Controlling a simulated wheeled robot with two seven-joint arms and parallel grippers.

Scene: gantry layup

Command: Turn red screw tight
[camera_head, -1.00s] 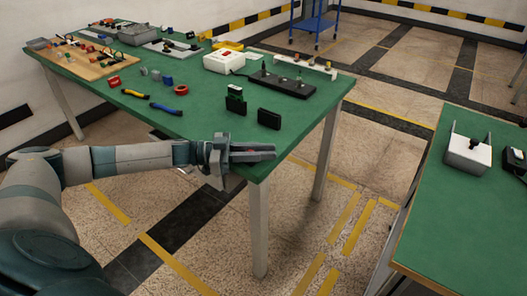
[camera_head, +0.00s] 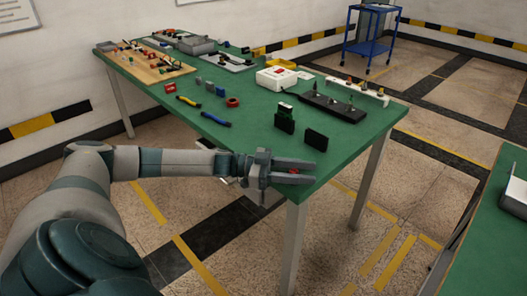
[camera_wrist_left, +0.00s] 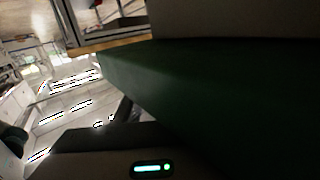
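My left gripper (camera_head: 306,171) is at the near right corner of the green table, with its two fingers apart and pointing right. A small red spot (camera_head: 293,171) shows between the fingers; I cannot tell what it is. A wooden board (camera_head: 178,72) at the table's far left carries several small coloured parts, some red. I cannot make out which of them, if any, is the red screw. The left wrist view is dark and shows mostly a green surface (camera_wrist_left: 200,90) close up. My right gripper is out of view.
The green table (camera_head: 250,140) also holds two black blocks (camera_head: 316,140), a black strip with pegs (camera_head: 333,106), a white box (camera_head: 277,78), blue-handled tools (camera_head: 216,118) and a red ring (camera_head: 233,102). A second green table (camera_head: 500,235) is at the right, with floor between.

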